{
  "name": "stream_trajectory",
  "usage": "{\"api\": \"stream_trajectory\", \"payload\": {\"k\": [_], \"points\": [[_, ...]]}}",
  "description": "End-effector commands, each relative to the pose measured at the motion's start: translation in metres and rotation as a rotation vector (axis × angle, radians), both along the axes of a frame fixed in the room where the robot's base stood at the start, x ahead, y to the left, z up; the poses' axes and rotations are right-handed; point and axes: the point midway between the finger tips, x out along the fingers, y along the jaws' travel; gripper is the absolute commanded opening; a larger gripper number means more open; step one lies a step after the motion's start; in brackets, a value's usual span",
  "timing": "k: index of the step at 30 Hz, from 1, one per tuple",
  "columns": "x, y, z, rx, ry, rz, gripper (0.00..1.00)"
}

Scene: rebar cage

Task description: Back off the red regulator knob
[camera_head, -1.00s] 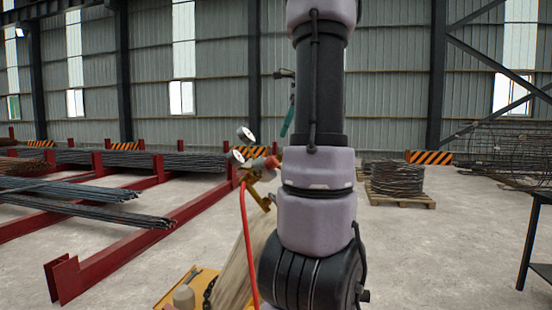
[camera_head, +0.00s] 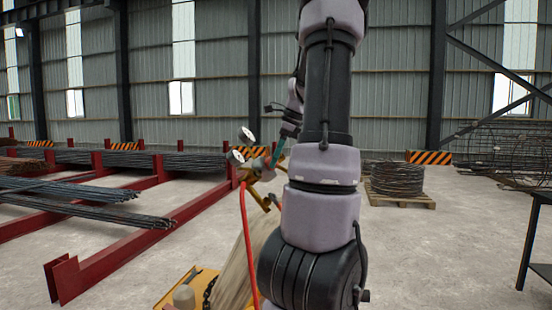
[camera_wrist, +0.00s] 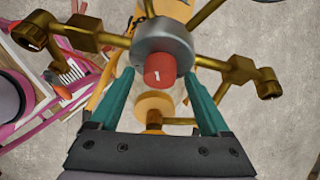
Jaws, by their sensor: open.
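The red regulator knob (camera_wrist: 159,70) shows in the wrist view, with a white mark on its face, on a grey round regulator body (camera_wrist: 163,40) with brass fittings. My gripper (camera_wrist: 157,85) is open, its two teal fingers on either side and a little below the knob in the picture, with gaps to it. I cannot tell how deep the fingers reach along the knob. In the head view my gripper (camera_head: 279,152) is at the regulator (camera_head: 262,172), and the knob is hidden there behind my gripper or arm.
Two white-faced gauges (camera_head: 246,135) stick up at the regulator. A red hose (camera_head: 246,240) hangs from it beside a pale cylinder (camera_head: 246,262) on a yellow cart (camera_head: 190,288). Red racks with rebar (camera_head: 120,240) stand left.

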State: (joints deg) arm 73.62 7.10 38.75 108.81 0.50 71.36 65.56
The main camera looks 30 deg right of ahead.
Motion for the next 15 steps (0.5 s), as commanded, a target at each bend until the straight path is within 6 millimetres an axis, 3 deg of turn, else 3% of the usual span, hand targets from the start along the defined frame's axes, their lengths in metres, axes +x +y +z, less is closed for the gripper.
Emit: {"api": "stream_trajectory", "payload": {"k": [5,11,12,15], "points": [[0.0000,0.0000,0.0001,0.000,0.000,0.000,0.80],[0.0000,0.0000,0.0003,0.000,0.000,0.001,0.08],[0.0000,0.0000,0.0003,0.000,0.000,0.001,0.00],[0.0000,0.0000,0.0004,-0.002,-0.001,0.001,0.00]]}}
